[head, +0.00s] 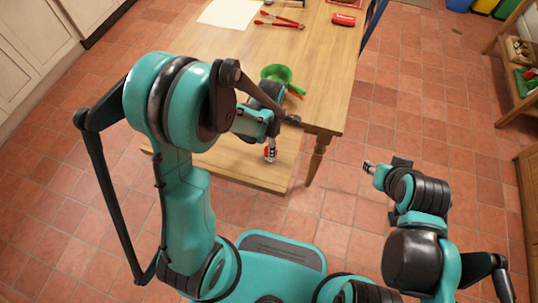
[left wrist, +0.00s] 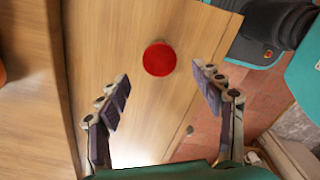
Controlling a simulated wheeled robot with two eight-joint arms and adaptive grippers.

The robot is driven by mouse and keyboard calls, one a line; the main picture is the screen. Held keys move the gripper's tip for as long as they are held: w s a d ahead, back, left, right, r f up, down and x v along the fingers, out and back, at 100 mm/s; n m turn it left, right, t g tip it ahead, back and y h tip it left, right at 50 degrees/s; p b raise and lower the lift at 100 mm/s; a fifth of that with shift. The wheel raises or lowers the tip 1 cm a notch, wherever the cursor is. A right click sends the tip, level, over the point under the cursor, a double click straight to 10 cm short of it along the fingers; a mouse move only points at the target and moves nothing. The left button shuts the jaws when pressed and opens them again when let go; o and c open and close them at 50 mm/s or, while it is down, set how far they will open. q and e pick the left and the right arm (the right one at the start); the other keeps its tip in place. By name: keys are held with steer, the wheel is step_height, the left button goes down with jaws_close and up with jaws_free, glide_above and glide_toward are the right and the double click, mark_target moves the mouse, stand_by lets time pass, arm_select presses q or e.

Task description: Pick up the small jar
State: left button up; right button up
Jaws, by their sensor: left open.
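The small jar (head: 270,154) has a red lid and stands on a lower wooden surface (head: 225,170) at the near side of the table. In the left wrist view only its round red lid (left wrist: 159,59) shows; its body is hidden below. My left gripper (head: 272,138) is just above the jar. In the left wrist view its open fingers (left wrist: 160,80) are spread to either side, with the lid between and slightly beyond the tips. My right gripper (head: 370,168) is out to the right over the floor, away from the jar; its fingers are too small to judge.
The wooden table top (head: 325,90) lies beyond the lower surface. A green pan-like item (head: 277,74), red tongs (head: 280,22), a red item (head: 344,19) and a white sheet (head: 230,13) are on it. Shelves (head: 520,65) stand at far right.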

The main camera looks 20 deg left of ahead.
arm_select(q)
steer(key=f+b, duration=0.1)
steer(key=f, duration=0.1)
steer(key=f+b, duration=0.1)
steer(key=f, duration=0.1)
steer(key=f+b, duration=0.1)
steer(key=f, duration=0.1)
steer(key=shift+w+d+f, duration=0.1)
steer(key=shift+d+f, duration=0.1)
steer(key=shift+d, duration=0.05)
steer(key=shift+r, duration=0.1)
steer(key=c, duration=1.4)
steer(key=shift+r, duration=0.1)
